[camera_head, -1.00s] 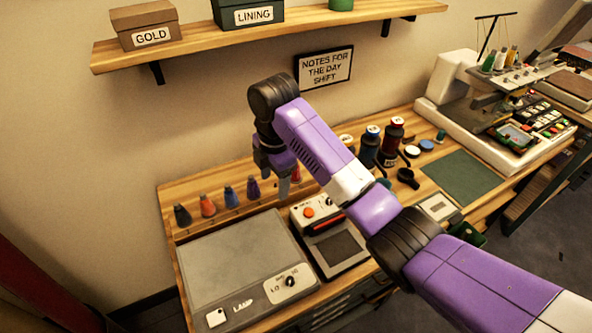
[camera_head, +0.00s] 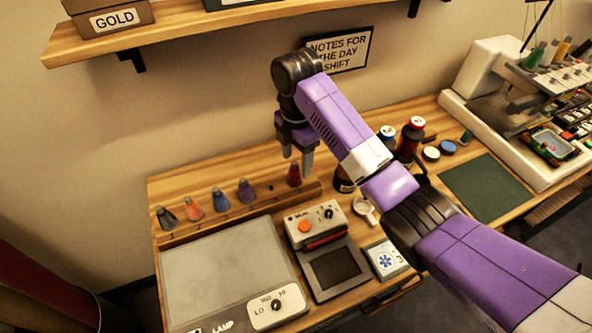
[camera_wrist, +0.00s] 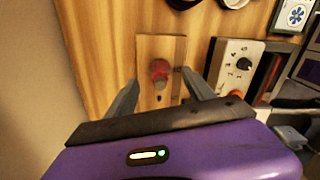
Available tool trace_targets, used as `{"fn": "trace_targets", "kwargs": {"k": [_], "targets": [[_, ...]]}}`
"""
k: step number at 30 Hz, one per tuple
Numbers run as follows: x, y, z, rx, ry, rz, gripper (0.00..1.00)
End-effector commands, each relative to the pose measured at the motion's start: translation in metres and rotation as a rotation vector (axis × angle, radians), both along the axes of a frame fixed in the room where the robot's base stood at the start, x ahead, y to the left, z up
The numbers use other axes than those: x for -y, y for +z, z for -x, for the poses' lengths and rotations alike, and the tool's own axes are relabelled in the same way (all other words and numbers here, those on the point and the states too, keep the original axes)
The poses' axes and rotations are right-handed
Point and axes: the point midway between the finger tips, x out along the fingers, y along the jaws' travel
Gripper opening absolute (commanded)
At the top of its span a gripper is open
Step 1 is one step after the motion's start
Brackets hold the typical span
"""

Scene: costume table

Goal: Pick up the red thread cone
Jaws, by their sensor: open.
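The red thread cone (camera_head: 294,174) stands upright at the right end of a wooden rack (camera_head: 262,203) on the table. In the wrist view the red cone (camera_wrist: 159,72) appears from above, between the two fingers and a little beyond their tips. My gripper (camera_head: 298,170) is open and empty, pointing down above and around the line of the cone. In the wrist view my gripper (camera_wrist: 160,84) has one finger on each side of it, apart from it. Whether the fingertips are level with the cone's top is hard to tell.
Orange (camera_head: 193,207), blue (camera_head: 220,198), purple (camera_head: 246,191) and dark (camera_head: 166,217) cones stand left along the rack. A control box with an orange button (camera_head: 317,222) sits close in front. A grey lamp panel (camera_head: 222,270) lies left of it.

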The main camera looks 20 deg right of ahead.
Motion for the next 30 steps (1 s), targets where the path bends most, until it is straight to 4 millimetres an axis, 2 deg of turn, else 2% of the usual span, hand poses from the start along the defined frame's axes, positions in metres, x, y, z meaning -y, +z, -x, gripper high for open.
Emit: {"fn": "trace_targets", "kwargs": {"k": [12,21,30], "targets": [[-0.006,-0.049,0.002,-0.001,0.001,0.001,0.62],[-0.006,-0.054,0.001,0.001,0.001,0.002,0.62],[-0.006,-0.054,0.001,0.001,0.000,0.002,0.03]]}}
